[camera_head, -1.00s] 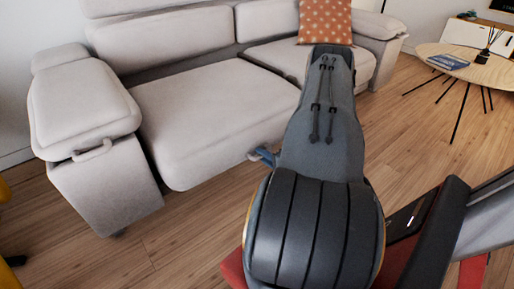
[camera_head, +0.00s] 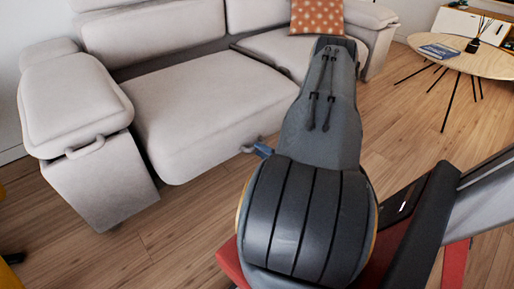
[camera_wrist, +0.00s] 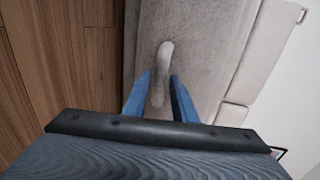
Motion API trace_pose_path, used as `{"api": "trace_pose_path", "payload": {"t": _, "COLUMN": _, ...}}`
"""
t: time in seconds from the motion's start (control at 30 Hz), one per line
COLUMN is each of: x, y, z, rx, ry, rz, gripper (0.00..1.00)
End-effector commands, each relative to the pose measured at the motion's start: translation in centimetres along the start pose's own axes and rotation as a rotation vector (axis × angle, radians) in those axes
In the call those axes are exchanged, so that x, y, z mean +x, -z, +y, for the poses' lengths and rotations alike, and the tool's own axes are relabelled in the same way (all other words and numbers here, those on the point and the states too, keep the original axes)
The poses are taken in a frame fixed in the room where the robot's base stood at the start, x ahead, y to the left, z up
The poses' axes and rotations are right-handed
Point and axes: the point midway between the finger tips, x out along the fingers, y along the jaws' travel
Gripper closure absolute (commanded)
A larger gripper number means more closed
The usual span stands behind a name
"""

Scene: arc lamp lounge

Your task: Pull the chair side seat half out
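The grey-beige sofa has a wide left seat (camera_head: 205,105) beside the padded armrest, with a small handle (camera_head: 247,149) low on its front. In the wrist view the pale, bar-like handle (camera_wrist: 163,75) stands out from the grey fabric front (camera_wrist: 205,50). My gripper (camera_head: 263,150) is at the seat front, partly hidden behind my arm. In the wrist view my gripper (camera_wrist: 161,84) has its blue fingers apart, one on each side of the handle. I see narrow gaps and no clear grip; contact deeper in is hard to tell.
The armrest (camera_head: 75,100) stands left of the seat, with its own handle. An orange patterned cushion (camera_head: 318,17) lies on the right seat (camera_head: 285,50). A round wooden table (camera_head: 480,60) stands at the right. The wooden floor (camera_head: 195,215) before the sofa is clear.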

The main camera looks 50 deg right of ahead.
Motion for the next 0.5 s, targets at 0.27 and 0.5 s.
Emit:
{"api": "trace_pose_path", "payload": {"t": 0.27, "x": -3.8, "y": 0.0, "z": -0.1, "rx": 0.001, "ry": 0.001, "rz": 0.001, "gripper": 0.75}}
{"api": "trace_pose_path", "payload": {"t": 0.5, "x": -4.3, "y": -0.1, "z": 0.0, "rx": 0.0, "ry": 0.001, "rz": -0.001, "gripper": 0.75}}
